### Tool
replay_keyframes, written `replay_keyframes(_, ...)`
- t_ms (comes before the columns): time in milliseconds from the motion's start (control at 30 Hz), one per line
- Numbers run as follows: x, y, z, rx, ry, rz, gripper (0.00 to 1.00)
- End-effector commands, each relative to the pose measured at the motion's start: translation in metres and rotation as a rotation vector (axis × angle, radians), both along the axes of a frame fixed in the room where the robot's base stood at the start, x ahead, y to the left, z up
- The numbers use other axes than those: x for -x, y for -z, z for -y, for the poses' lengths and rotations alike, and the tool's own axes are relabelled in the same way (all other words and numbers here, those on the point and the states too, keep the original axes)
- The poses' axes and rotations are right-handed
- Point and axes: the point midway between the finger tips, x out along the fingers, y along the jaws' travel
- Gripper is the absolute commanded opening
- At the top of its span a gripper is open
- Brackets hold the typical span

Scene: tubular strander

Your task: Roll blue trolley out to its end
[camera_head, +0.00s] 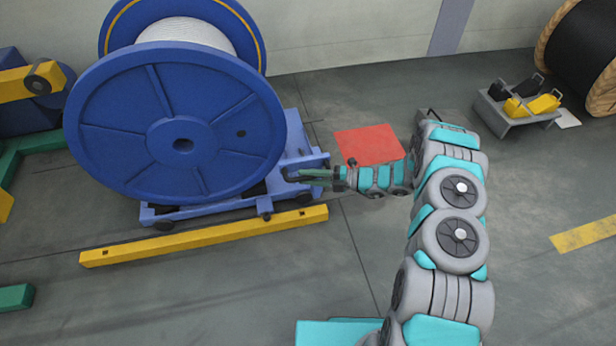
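The blue trolley (228,200) stands left of centre on the floor and carries a large blue reel (165,110) wound with white strand. A handle bar shows at the trolley's right end. My gripper (303,175) reaches in from the right and is at this handle, with its fingers at or around the bar. The fingers are small here, and I cannot tell whether they are closed on it.
A yellow rail (205,237) lies along the trolley's near side. A red floor patch (368,144) is right of the trolley, behind my arm. A grey stand (512,115) with yellow and black pieces and a black reel (582,55) are at the far right. The floor at right is mostly clear.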

Motion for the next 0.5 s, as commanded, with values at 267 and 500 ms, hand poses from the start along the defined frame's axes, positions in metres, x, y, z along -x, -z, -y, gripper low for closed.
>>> replay_keyframes(267, 0.0000, 0.0002, 0.0001, 0.000, 0.000, 0.000, 0.01)
replay_keyframes(500, 0.0002, 0.0005, 0.0002, 0.001, 0.000, 0.000, 0.00)
